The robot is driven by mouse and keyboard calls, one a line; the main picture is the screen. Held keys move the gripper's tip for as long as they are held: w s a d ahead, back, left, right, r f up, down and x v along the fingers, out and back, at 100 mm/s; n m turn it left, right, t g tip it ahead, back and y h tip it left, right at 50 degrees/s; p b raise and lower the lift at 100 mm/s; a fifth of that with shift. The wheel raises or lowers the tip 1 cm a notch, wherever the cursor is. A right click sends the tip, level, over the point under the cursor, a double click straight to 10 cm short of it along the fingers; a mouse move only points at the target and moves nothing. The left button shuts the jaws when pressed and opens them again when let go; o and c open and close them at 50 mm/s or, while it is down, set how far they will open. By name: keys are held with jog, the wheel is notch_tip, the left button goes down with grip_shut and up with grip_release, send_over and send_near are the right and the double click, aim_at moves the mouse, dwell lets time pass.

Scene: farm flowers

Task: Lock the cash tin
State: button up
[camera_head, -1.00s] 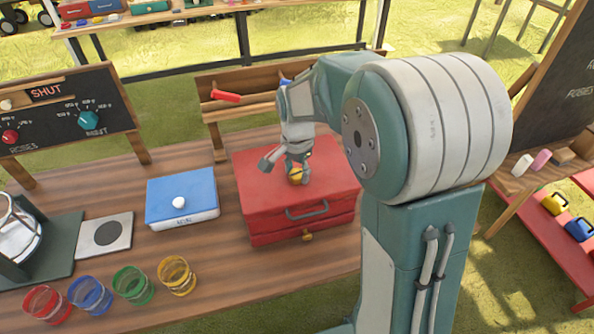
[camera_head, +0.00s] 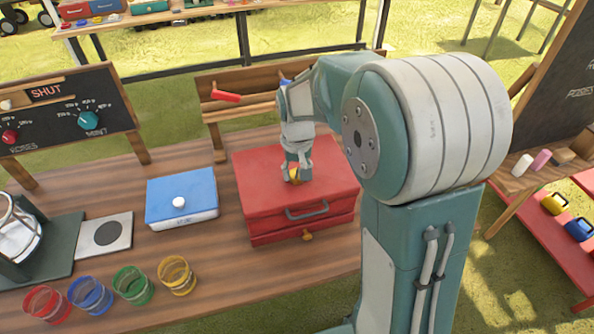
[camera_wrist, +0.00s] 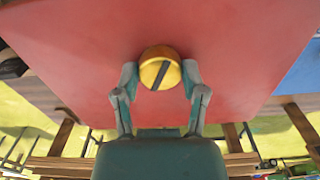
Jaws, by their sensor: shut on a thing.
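The red cash tin (camera_head: 262,195) stands on the wooden counter with its lid down and a grey handle (camera_head: 307,211) on its front. A round brass knob (camera_wrist: 160,68) with a dark slot sits on the lid, and the slot runs at a slant in the wrist view. My gripper (camera_head: 294,177) is over the lid, pointing down. In the wrist view my gripper (camera_wrist: 160,77) has a finger on each side of the knob and is shut on it. In the head view the knob is mostly hidden by the fingers. A small brass piece (camera_head: 307,236) shows low on the tin's front.
A blue box (camera_head: 165,209) with a white knob stands left of the tin. Several coloured glasses (camera_head: 133,285) line the front left. A wooden rack with a red roll (camera_head: 226,96) stands behind. A chalkboard with dials (camera_head: 60,115) is at the left.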

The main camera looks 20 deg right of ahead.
aim_at(296, 173)
jog(key=n, duration=0.4)
jog(key=shift+f+n, duration=0.1)
jog(key=shift+n, duration=0.3)
dwell(0.4)
jog(key=o, duration=1.2)
jog(key=shift+c, duration=0.2)
jog(key=shift+w, duration=0.1)
notch_tip(296, 173, up, 12)
jog(key=shift+a, duration=0.1)
